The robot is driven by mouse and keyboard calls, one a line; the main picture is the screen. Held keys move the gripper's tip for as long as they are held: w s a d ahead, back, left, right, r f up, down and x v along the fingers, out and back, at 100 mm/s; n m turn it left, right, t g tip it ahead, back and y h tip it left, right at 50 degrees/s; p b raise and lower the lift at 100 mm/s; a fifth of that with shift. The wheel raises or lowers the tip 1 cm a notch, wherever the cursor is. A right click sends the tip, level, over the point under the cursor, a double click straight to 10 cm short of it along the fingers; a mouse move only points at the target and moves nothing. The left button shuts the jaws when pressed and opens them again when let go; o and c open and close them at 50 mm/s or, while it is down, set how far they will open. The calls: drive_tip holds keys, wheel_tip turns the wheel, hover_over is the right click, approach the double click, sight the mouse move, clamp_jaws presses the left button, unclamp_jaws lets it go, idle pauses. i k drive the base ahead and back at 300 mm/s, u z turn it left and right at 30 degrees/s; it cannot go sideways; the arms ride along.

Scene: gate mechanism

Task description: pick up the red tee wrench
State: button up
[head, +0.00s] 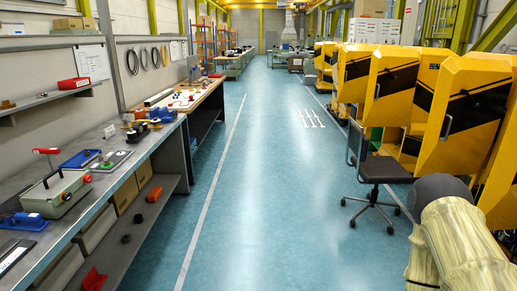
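A small red bar on a thin upright stem (46,151) stands at the left, on or just behind the grey-green box on the workbench. It looks like the red tee wrench, but it is too small to be sure. The foot of its stem is hidden by or meets the box (58,193). My gripper is not in view. Only part of my arm, in a pale cover with a dark rounded joint, shows at the lower right, far across the aisle from the bench.
The grey workbench (105,183) runs along the left wall with blue devices and trays on it. Its lower shelf holds boxes and red parts. A dark office chair (380,170) and yellow cabinets (475,110) stand right. The blue floor (270,190) between is clear.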

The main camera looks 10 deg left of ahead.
sight(47, 151)
drive_tip(key=u, duration=0.1)
drive_tip(key=i, duration=1.6)
drive_tip(key=u, duration=1.2)
drive_tip(key=i, duration=0.85)
drive_tip(key=u, duration=1)
